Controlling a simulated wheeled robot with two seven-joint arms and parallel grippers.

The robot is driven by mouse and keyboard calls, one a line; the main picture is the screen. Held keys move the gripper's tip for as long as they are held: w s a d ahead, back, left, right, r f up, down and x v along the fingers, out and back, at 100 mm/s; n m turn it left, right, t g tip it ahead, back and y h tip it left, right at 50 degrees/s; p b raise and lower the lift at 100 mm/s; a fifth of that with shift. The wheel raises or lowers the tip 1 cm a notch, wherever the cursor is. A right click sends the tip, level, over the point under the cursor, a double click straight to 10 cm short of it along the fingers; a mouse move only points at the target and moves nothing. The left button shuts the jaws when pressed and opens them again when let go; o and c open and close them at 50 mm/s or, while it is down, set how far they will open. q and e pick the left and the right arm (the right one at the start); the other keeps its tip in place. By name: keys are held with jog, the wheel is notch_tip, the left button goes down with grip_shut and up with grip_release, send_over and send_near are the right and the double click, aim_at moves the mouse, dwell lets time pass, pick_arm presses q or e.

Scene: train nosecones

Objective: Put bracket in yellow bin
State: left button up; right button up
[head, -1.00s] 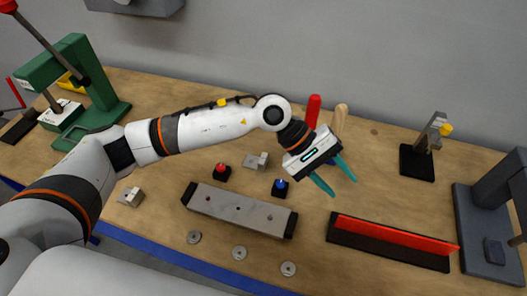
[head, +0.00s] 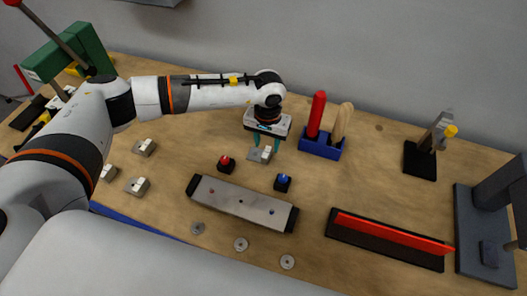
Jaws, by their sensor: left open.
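A small grey metal bracket (head: 259,155) lies on the wooden bench right under my left gripper (head: 265,144). The gripper points down, with its teal fingers apart around the bracket, and is open. Whether the fingers touch it cannot be told. More brackets lie at the left beside my arm, one of them here (head: 144,148) and another nearer the front (head: 137,186). My right gripper is not in view.
A red button (head: 226,163), a blue button (head: 283,182) and a long metal bar (head: 241,203) lie just in front of the gripper. A blue holder (head: 320,147) with red and wooden handles stands to its right. The green press (head: 92,45) stands at the back left.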

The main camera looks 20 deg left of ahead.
aim_at(266, 152)
pick_arm(q)
notch_tip(266, 152, down, 4)
jog(key=shift+r+p, duration=0.2)
jog(key=shift+p, duration=0.75)
jog(key=shift+a+f, duration=0.1)
jog(key=shift+f, duration=0.35)
grip_shut()
